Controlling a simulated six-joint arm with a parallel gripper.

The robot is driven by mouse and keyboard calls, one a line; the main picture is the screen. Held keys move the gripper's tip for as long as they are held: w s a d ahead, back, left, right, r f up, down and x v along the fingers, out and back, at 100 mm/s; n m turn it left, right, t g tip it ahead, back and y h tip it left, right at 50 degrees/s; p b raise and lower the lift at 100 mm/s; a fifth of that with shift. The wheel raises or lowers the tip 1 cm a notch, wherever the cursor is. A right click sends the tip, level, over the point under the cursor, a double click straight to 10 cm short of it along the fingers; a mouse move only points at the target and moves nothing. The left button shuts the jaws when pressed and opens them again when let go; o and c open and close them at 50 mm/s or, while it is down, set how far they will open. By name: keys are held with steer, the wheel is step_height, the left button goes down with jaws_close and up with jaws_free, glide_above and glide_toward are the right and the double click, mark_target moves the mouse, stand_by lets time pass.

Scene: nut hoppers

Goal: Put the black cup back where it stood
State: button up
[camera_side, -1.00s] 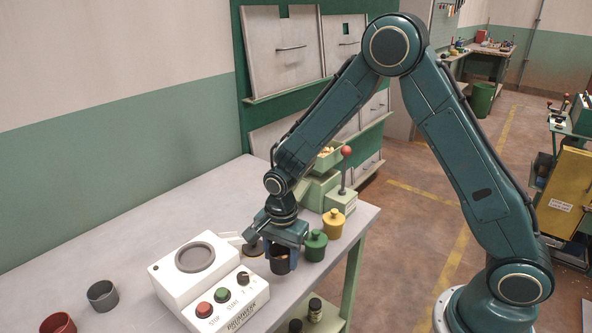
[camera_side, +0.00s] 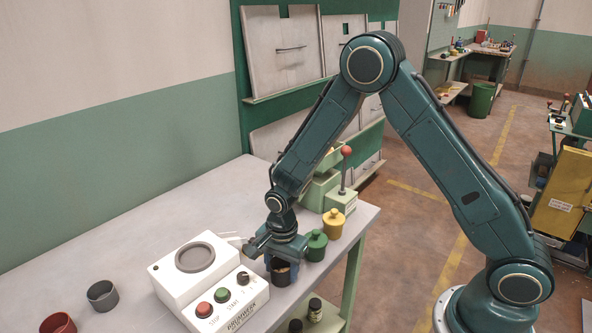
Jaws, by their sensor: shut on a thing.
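The black cup (camera_side: 281,276) is at the front right of the grey table, just right of the white control box. Something light brown shows inside its top. My gripper (camera_side: 279,262) points down and is shut on the cup, with its fingers at the cup's rim. The cup appears upright. I cannot tell whether its base touches the table.
The white box (camera_side: 185,283) with red and green buttons stands close on the left. Green (camera_side: 316,245) and yellow (camera_side: 333,223) lidded pots stand close on the right. A grey cup (camera_side: 102,296) and a red cup (camera_side: 58,324) are at far left. The table's right edge is near.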

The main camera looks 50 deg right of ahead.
steer(key=shift+f, duration=0.15)
steer(key=o, duration=1.1)
steer(key=shift+o, duration=0.2)
step_height(320, 180, up, 12)
steer(key=shift+s, duration=0.2)
stand_by(0.3)
